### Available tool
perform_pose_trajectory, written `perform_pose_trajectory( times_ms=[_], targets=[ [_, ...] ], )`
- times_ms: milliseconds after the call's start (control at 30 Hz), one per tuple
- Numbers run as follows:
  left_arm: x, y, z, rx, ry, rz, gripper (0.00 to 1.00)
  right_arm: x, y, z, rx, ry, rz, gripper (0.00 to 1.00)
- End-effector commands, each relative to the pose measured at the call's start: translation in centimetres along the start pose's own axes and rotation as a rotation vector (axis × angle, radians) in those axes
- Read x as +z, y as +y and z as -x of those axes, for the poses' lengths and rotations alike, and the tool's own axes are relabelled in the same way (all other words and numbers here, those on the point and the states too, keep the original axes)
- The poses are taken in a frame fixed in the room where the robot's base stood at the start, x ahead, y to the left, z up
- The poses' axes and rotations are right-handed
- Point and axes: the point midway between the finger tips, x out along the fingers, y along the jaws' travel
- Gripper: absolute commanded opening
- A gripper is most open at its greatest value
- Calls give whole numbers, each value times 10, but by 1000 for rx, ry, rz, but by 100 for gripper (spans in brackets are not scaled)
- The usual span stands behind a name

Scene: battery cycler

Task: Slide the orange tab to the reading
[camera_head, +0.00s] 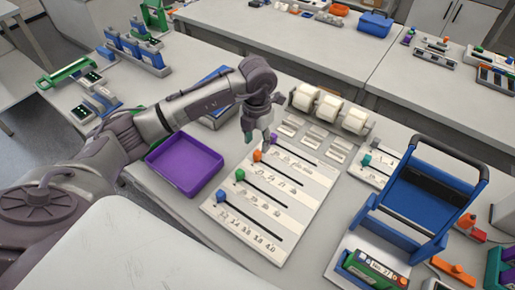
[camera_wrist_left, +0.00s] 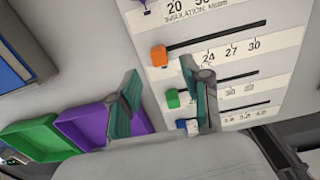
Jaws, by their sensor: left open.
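The orange tab (camera_head: 257,156) sits at the left end of its dark slot on a white slider board (camera_head: 309,207). In the left wrist view the orange tab (camera_wrist_left: 158,56) shows clearly, with 24, 27 and 30 printed below its slot. A green tab (camera_head: 240,175), a blue tab (camera_head: 222,196) and a purple tab (camera_head: 274,137) sit in the neighbouring slots. My left gripper (camera_head: 257,132) is open and empty above the board's far end, close to the orange tab. In the left wrist view its teal fingers (camera_wrist_left: 160,70) are spread, with the orange tab beyond the tips.
A purple tray (camera_head: 185,165) lies left of the board. Rolls on a holder (camera_head: 330,108) stand behind it. A blue-framed stand (camera_head: 420,200) and a green battery-like box (camera_head: 372,270) stand at the right. Bare table shows around the board.

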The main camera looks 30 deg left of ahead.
Motion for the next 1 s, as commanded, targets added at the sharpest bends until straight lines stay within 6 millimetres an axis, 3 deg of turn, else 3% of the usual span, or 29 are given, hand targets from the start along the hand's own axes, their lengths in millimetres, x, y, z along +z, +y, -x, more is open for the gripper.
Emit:
perform_pose_trajectory(
  times_ms=[100,300,700,1000],
  targets=[
    [-1,0,-22,-1,5,2,48,-5,1,8,1,6,0,49],
    [0,0,-48,-1,1,1,48,-22,4,12,4,32,0,49],
    [0,0,-57,0,0,0,48,-20,3,13,3,28,0,49],
    [0,0,-56,0,0,0,0,-16,2,13,2,22,-1,49]
  ],
)
